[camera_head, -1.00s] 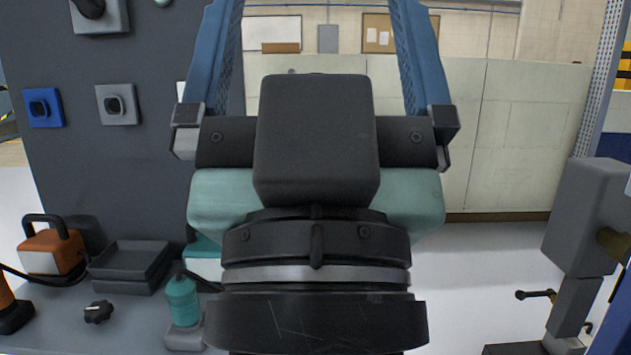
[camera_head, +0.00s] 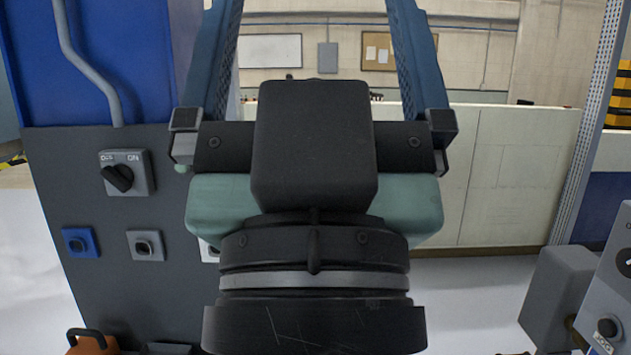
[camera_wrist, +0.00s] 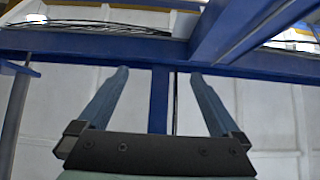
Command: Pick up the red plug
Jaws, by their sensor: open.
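No red plug shows in either view. My gripper (camera_head: 315,50) fills the middle of the head view, pointing up, with its two blue fingers spread wide. The fingertips run past the top edge there. In the wrist view the gripper (camera_wrist: 159,73) shows both fingers apart with nothing between them. Beyond them are blue beams and a pale panelled wall. My wrist and gripper body hide the centre of the head view.
A dark panel at left carries an OFF/ON rotary switch (camera_head: 127,173), a blue button box (camera_head: 80,242) and a grey button box (camera_head: 145,245). An orange object (camera_head: 92,344) peeks in at bottom left. A grey control box (camera_head: 607,310) stands at right. Blue beams (camera_wrist: 100,45) cross the wrist view.

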